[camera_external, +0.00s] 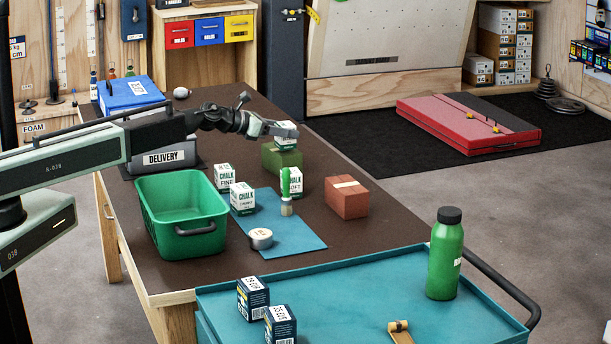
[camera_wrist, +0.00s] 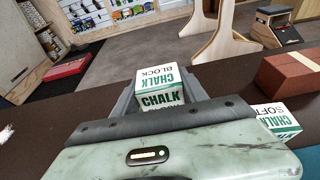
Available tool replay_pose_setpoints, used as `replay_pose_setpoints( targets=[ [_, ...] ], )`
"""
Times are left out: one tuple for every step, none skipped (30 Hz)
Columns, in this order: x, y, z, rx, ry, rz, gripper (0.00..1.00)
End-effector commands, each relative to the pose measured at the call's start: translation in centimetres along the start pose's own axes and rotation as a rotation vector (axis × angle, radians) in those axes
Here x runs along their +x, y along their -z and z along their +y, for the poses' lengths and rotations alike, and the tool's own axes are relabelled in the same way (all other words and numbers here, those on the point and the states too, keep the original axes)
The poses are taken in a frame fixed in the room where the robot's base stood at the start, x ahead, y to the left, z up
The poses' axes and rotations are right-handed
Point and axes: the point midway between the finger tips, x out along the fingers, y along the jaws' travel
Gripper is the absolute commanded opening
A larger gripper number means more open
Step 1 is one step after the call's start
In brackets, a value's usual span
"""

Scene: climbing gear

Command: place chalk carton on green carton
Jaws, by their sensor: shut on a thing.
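My gripper (camera_external: 286,130) is shut on a white and green chalk carton (camera_external: 286,144). In the wrist view the same carton (camera_wrist: 160,84) sits between the two fingers and reads "CHALK BLOCK". In the external view the held carton is directly over the green carton (camera_external: 280,163), at its top. I cannot tell whether the two touch. The green carton stands on the brown table, partly covered by the held carton and a chalk carton marked "SOFT" in front. The green carton is not visible in the wrist view.
A red-brown box (camera_external: 346,197) is to the right. A green bin (camera_external: 172,240) stands left.

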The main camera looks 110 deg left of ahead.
Motion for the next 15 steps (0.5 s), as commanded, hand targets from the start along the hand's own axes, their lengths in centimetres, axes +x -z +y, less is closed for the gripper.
replay_pose_setpoints(
  targets=[
    [0.44,1.49,0.01,0.000,0.000,0.000,0.00],
    [0.46,1.54,0.01,0.000,0.000,0.000,0.00],
    [0.42,1.43,0.02,0.000,0.000,0.000,0.00],
    [0.37,1.27,0.01,0.000,0.000,0.000,0.00],
    [0.33,1.15,0.02,0.000,0.000,0.000,0.00],
    [0.31,1.09,0.02,0.000,0.000,0.000,0.00],
    [0.30,1.08,0.02,0.000,0.000,0.000,0.00],
    [0.30,1.07,0.01,0.000,0.000,0.000,0.00],
    [0.31,1.11,0.02,0.000,0.000,0.000,0.00],
    [0.34,1.22,0.02,0.000,0.000,0.000,0.00],
    [0.38,1.35,0.02,0.000,0.000,0.000,0.00],
    [0.43,1.51,0.02,0.000,0.000,0.000,0.00],
    [0.43,1.49,0.01,0.000,0.000,0.000,0.53],
    [0.39,1.39,0.01,0.000,0.000,0.000,0.62],
    [0.39,1.37,0.01,0.000,0.000,0.000,0.72]
  ],
)
